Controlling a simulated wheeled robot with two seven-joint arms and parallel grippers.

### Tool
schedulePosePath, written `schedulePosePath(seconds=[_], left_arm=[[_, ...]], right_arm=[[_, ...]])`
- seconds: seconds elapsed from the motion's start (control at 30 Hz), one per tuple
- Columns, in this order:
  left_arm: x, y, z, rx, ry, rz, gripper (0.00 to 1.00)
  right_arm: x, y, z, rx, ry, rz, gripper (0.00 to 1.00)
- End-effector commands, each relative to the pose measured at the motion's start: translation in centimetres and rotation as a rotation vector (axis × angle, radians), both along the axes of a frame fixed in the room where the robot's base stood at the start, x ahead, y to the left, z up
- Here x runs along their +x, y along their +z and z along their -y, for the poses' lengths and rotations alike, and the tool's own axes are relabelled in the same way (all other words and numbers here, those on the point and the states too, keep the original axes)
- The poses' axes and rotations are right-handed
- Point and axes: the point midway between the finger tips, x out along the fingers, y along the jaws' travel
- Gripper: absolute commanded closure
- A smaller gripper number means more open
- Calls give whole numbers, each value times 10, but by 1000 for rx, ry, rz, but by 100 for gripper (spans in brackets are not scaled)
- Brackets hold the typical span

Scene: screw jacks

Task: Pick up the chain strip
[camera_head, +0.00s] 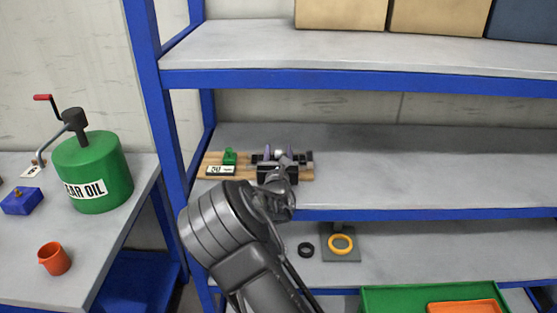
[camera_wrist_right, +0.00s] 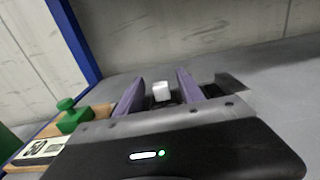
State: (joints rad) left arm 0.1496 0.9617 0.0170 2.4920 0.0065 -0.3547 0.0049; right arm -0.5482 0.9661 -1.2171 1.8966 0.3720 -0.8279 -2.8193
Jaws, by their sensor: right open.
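My right gripper (camera_head: 278,154) reaches over a wooden board (camera_head: 209,160) on the middle shelf. In the right wrist view its two purple fingers (camera_wrist_right: 160,77) are apart, with a white block (camera_wrist_right: 161,91) showing between and beyond them. Dark parts lie low around the white block, largely hidden by the fingers and gripper body. I cannot tell whether these are the chain strip, and no strip shows clearly elsewhere. A small green object (camera_head: 230,156) and a label plate (camera_head: 220,170) are on the board left of the gripper. My left gripper is out of view.
The blue shelf post (camera_head: 153,100) stands left of my right arm, and the upper shelf (camera_head: 330,78) is above it. The middle shelf is clear to the right. A green oil can (camera_head: 100,160) and an orange cup (camera_head: 54,259) stand on the left table.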

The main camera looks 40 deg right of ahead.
Motion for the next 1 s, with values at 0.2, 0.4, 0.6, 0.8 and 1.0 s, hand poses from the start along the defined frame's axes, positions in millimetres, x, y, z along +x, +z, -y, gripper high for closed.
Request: schedulePosePath(seconds=[0.2, 0.4, 0.6, 0.8, 1.0], left_arm=[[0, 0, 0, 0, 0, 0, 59], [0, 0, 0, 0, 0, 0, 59], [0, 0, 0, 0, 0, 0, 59], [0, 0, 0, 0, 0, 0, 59], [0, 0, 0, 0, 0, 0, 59]], right_arm=[[0, 0, 0, 0, 0, 0, 55], [0, 0, 0, 0, 0, 0, 69], [0, 0, 0, 0, 0, 0, 86], [0, 0, 0, 0, 0, 0, 100], [0, 0, 0, 0, 0, 0, 100]])
